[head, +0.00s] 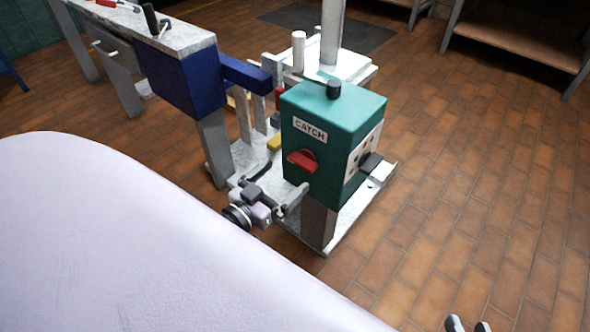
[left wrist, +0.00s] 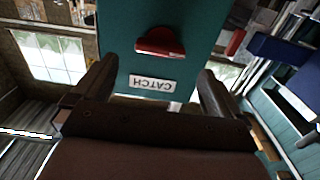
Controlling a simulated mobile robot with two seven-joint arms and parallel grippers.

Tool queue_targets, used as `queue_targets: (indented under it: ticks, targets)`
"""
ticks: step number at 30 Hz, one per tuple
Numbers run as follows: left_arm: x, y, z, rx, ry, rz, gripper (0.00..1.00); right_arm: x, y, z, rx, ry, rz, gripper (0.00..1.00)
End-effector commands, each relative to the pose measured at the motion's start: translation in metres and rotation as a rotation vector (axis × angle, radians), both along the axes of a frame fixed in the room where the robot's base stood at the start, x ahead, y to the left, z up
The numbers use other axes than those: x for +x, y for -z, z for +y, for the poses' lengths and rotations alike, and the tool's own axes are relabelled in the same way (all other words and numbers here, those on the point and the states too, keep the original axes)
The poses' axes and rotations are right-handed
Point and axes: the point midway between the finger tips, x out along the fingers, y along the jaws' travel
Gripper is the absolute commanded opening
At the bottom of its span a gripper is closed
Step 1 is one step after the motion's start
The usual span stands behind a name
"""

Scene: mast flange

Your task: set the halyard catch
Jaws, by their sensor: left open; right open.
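The teal box (head: 330,130) has a white label reading CATCH (head: 310,131) on its near face. A red catch (head: 303,160) sticks out below the label. My left gripper (head: 286,176) is open in front of that face, just below the catch in the head view. In the left wrist view the red catch (left wrist: 160,41) and the upside-down label (left wrist: 152,82) appear between the two open fingers (left wrist: 157,67), and nothing is held. Whether a finger touches the box, I cannot tell. My right gripper (head: 468,324) is open and empty at the bottom edge, partly cut off.
A blue beam (head: 245,74) and a pale mast (head: 332,35) stand behind. A grey bench (head: 165,40) is at upper left. The tiled floor at right is clear.

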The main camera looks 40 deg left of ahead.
Motion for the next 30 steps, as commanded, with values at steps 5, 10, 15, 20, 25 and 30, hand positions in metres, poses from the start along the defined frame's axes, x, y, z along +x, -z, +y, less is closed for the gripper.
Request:
queue_targets:
  ticks: [5,10,15,20,25,30]
  targets:
    - [0.027,0.0,-0.002,0.003,0.001,-0.003,1.0,0.002,0.003,0.004,0.027,-0.006,0.001,0.43]
    - [0.044,0.001,-0.003,0.002,0.001,-0.001,1.0,0.003,0.003,0.007,0.046,-0.011,0.0,0.43]
    - [0.051,0.0,-0.004,0.001,-0.001,0.001,1.0,0.003,0.003,0.009,0.056,-0.012,0.002,0.43]
    - [0.052,0.0,-0.004,0.001,-0.001,0.001,1.0,0.003,0.003,0.009,0.057,-0.013,0.002,0.43]
    - [0.052,0.0,-0.004,0.001,-0.001,0.001,0.74,0.003,0.003,0.009,0.056,-0.013,0.001,0.43]
    - [0.052,0.0,-0.004,0.001,-0.001,0.001,0.46,0.003,0.003,0.009,0.056,-0.013,0.001,0.43]
